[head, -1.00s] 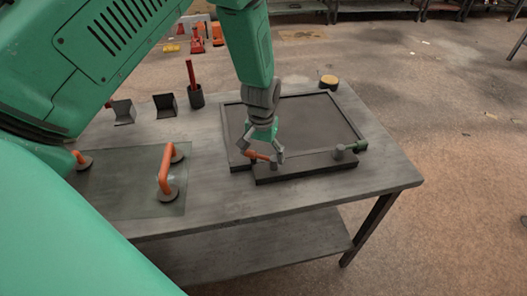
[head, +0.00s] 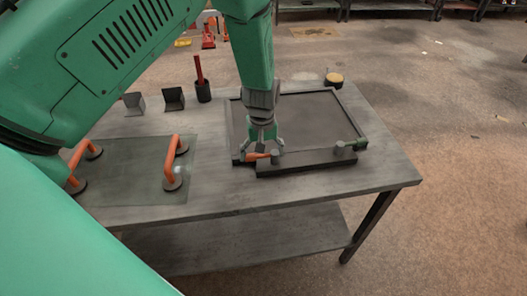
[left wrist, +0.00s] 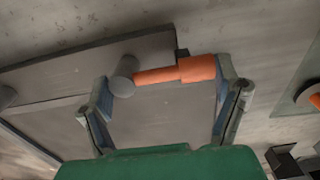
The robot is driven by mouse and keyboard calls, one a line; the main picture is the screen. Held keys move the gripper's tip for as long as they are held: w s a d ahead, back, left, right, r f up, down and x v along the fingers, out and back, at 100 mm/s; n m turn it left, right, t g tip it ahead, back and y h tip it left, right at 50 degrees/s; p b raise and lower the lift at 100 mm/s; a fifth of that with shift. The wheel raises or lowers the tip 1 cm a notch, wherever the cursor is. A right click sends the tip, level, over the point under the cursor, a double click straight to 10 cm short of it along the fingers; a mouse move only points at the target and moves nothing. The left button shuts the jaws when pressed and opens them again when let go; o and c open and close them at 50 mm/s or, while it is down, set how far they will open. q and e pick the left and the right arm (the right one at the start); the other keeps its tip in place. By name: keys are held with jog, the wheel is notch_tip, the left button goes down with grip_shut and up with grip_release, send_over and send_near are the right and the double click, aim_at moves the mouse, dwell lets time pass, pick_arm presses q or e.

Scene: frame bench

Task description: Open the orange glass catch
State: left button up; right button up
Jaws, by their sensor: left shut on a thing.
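The orange glass catch (head: 253,157) sits at the near left corner of a dark frame (head: 237,130) on the bench, by a raised bar. My left gripper (head: 263,152) points down over it. In the left wrist view the catch (left wrist: 198,69) lies crosswise between the two fingers, its grey round pivot (left wrist: 122,77) by the left finger and its orange end against the right finger. The gripper is shut on the catch lengthwise. A green catch (head: 358,145) is at the frame's near right corner. My right gripper is not in view.
A glass pane (head: 125,175) with orange-handled suction cups (head: 172,160) lies at the left. The bench's front strip is clear.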

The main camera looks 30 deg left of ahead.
pick_arm(q)
jog(key=shift+s+f, duration=0.3)
jog(key=shift+s, duration=0.1)
jog(key=o, duration=1.4)
jog(key=shift+o, duration=0.9)
jog(key=shift+a, duration=0.1)
jog(key=shift+w+r, duration=0.1)
jog(key=shift+w, duration=0.05)
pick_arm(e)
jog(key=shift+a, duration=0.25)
pick_arm(q)
jog(key=shift+a+r, duration=0.1)
jog(key=shift+w+r, duration=0.15)
jog(key=shift+r, duration=0.25)
notch_tip(320, 180, up, 11)
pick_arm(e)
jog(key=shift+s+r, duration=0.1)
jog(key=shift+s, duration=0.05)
